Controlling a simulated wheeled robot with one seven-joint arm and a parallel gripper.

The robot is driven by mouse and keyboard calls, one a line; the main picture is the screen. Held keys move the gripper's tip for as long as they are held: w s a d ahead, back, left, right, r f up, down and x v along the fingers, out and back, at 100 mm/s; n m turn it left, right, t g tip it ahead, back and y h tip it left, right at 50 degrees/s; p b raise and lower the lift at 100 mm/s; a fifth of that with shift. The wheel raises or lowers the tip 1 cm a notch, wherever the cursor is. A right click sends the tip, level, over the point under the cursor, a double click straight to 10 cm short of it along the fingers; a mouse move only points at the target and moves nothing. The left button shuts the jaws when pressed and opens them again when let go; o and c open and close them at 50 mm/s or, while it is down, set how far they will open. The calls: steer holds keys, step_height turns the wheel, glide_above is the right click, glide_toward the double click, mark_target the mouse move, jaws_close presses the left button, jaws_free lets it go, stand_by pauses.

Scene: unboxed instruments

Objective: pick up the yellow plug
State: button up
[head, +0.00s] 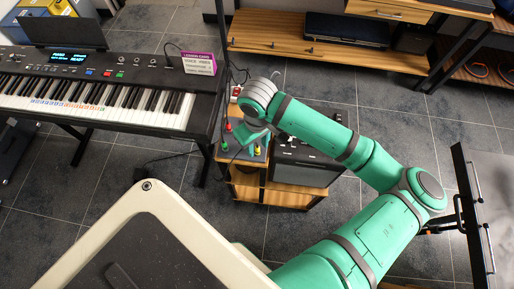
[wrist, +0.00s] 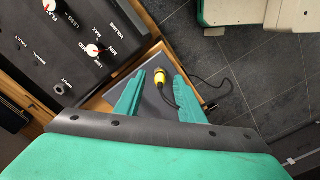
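The yellow plug (wrist: 160,77) stands out in the wrist view, with a dark cable running from it. It shows between the two teal fingers of my gripper (wrist: 158,82), which are apart with visible space on both sides of it. I cannot tell from this view how far the fingertips are above it. In the head view my gripper (head: 250,137) is over the small wooden stand (head: 290,196). A small yellow spot (head: 257,150) beside the gripper there may be the plug, but it is too small to be sure.
A black amplifier panel with knobs (wrist: 95,48) lies close to the left finger in the wrist view. A red plug (head: 228,127) is near my gripper. A keyboard (head: 95,90) stands to the left, and a wooden bench (head: 270,38) is behind. Tiled floor is open around the stand.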

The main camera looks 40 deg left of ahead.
steer(key=shift+f, duration=0.5)
steer(key=shift+d, duration=0.1)
jaws_close()
steer(key=shift+s+r, duration=0.1)
